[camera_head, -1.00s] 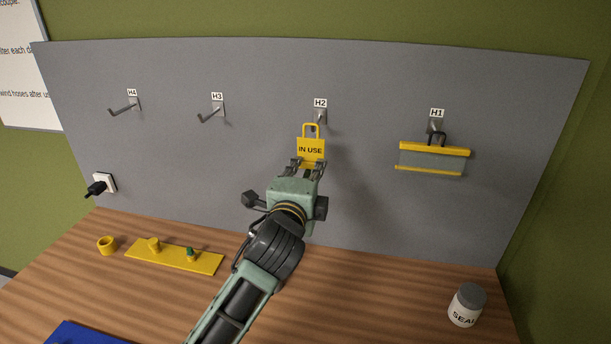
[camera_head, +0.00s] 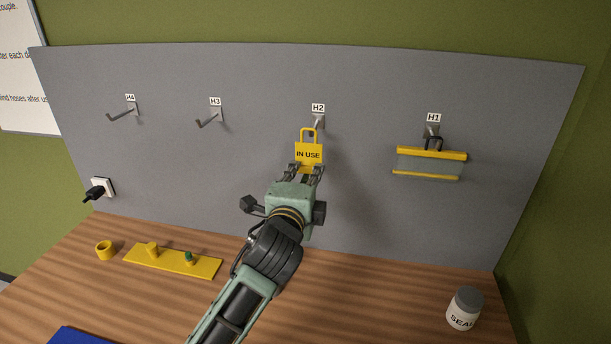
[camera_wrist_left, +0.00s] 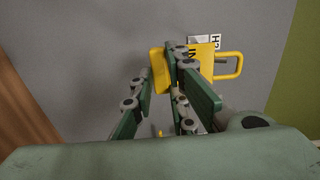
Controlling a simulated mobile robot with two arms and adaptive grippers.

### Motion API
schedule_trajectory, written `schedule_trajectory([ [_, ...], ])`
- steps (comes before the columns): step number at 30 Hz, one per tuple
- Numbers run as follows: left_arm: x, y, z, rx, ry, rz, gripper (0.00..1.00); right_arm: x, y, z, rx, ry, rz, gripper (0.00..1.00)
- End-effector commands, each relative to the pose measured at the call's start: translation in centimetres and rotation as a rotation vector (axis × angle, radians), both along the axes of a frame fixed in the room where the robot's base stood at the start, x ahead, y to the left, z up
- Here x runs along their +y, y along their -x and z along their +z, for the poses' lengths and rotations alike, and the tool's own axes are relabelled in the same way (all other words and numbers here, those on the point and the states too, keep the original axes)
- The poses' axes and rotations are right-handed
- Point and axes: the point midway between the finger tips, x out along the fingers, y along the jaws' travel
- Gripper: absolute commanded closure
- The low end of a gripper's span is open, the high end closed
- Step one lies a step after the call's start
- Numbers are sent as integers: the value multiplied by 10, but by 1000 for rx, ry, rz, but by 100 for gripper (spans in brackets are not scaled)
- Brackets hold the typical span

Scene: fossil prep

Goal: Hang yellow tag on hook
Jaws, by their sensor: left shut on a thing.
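The yellow tag (camera_head: 308,154), marked "IN USE", is held upright with its loop at the top. My left gripper (camera_head: 307,172) is shut on its lower part. The tag also shows in the left wrist view (camera_wrist_left: 159,72), between the fingers of my left gripper (camera_wrist_left: 160,95), with its loop to the right. The H2 hook (camera_head: 317,124) is on the grey panel right behind the loop. The loop's top overlaps the hook's lower end in the head view; I cannot tell whether they touch. My right gripper is not in view.
Hooks H3 (camera_head: 210,119) and H4 (camera_head: 123,112) are empty. Hook H1 (camera_head: 432,131) holds a yellow-edged clear holder (camera_head: 428,163). A socket with a black plug (camera_head: 97,190), a yellow plate (camera_head: 172,261), a yellow ring (camera_head: 104,250) and a "SEAL" jar (camera_head: 464,308) sit lower down.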

Motion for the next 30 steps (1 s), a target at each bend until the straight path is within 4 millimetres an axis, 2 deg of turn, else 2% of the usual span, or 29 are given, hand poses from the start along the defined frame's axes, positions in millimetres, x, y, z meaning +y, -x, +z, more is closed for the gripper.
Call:
schedule_trajectory([
  [11, 0, -1, 1, -5, 1, -1, 100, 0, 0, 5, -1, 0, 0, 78],
  [30, -4, -24, 0, -6, 1, 0, 100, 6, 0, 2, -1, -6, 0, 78],
])
